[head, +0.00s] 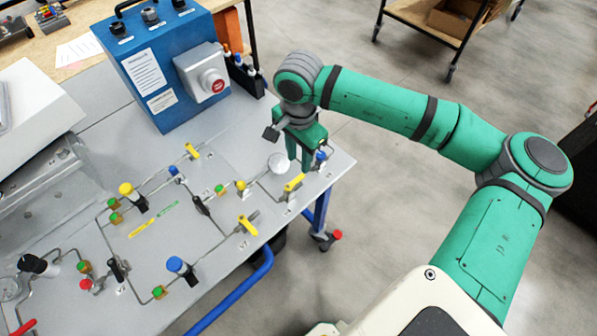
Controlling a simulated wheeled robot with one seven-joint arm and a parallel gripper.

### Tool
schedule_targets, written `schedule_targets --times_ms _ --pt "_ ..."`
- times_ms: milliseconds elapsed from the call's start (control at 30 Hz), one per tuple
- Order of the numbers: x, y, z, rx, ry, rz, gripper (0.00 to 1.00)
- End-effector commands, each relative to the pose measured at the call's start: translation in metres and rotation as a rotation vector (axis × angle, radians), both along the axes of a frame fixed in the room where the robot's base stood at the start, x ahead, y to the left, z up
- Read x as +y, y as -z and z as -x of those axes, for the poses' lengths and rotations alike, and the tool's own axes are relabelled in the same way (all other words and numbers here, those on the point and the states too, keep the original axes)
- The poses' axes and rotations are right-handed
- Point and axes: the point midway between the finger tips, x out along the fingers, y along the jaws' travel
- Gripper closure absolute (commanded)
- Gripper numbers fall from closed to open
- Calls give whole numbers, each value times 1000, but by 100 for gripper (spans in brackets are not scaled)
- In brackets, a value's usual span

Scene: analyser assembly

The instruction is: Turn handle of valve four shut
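A board of thin pipes and valves lies on the grey table (70,165). A yellow lever handle (294,183) sits at the board's right end, just below my gripper (299,167). My gripper points down, with its fingertips close behind this handle; I cannot tell whether they touch it or how far apart they are. Other yellow lever handles are at the back (192,150) and at the front middle (247,225). The valve labels are too small to read surely, so I cannot tell which handle is valve four.
A round white gauge (279,162) stands left of my gripper, and a blue-topped fitting (321,156) right of it. A blue box (165,70) with a red button (217,86) stands behind. Blue-topped (176,264) and yellow-topped (127,189) knobs rise from the board.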

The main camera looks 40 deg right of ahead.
Motion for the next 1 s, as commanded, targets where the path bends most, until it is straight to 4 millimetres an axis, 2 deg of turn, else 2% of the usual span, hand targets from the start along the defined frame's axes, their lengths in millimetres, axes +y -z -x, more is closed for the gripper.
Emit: schedule_targets --times_ms 200,400,600,867,1000 --pt "1 41 0 1 1 -5 69" --pt "1 66 0 0 0 -3 69" --pt "1 76 0 -1 0 -1 69" --pt "1 76 0 -1 0 -1 69" --pt "1 76 0 -1 0 -2 100"
